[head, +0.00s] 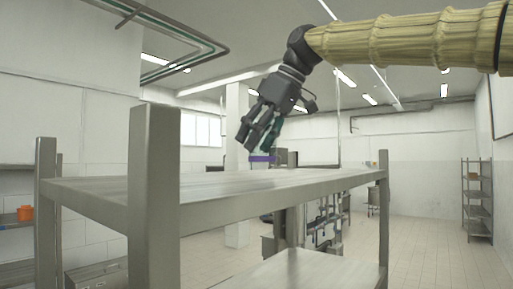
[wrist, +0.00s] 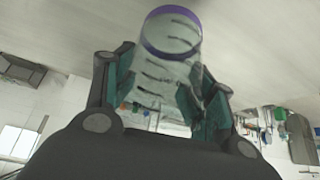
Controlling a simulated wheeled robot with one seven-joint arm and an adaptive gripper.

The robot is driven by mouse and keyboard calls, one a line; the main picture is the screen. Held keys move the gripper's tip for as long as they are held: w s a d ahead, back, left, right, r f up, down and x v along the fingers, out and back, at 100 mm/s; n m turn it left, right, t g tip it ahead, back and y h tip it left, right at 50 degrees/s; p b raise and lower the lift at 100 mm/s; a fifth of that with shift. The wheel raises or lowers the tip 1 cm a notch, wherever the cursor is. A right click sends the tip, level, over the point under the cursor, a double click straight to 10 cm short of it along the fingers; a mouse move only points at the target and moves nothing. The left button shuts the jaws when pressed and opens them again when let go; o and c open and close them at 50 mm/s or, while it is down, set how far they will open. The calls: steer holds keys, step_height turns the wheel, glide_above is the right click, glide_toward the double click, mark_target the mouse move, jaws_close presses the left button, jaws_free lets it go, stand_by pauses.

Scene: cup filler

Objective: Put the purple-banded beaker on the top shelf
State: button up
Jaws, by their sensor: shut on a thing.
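My gripper (head: 262,140) is above the top shelf (head: 300,183) of a grey metal rack, fingers pointing down, in the head view. It is shut on the purple-banded beaker (head: 263,158), whose purple band shows just below the fingertips, close to the shelf surface. I cannot tell whether the beaker touches the shelf. In the wrist view the clear beaker (wrist: 170,62) with its purple band lies between the teal-padded fingers of my gripper (wrist: 165,95). Most of the beaker is hidden by the fingers in the head view.
The visible part of the top shelf looks bare around the beaker. Thick corner posts (head: 153,185) rise above the shelf edge at the near side. A lower shelf (head: 300,268) shows beneath. An orange object (head: 25,213) sits on another rack at far left.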

mark_target(257, 151)
steer(key=shift+f+p, duration=0.7)
steer(key=shift+f, duration=0.95)
steer(key=o, duration=1.1)
steer(key=b+v, duration=0.3)
steer(key=v, duration=0.9)
steer(key=shift+d, duration=0.1)
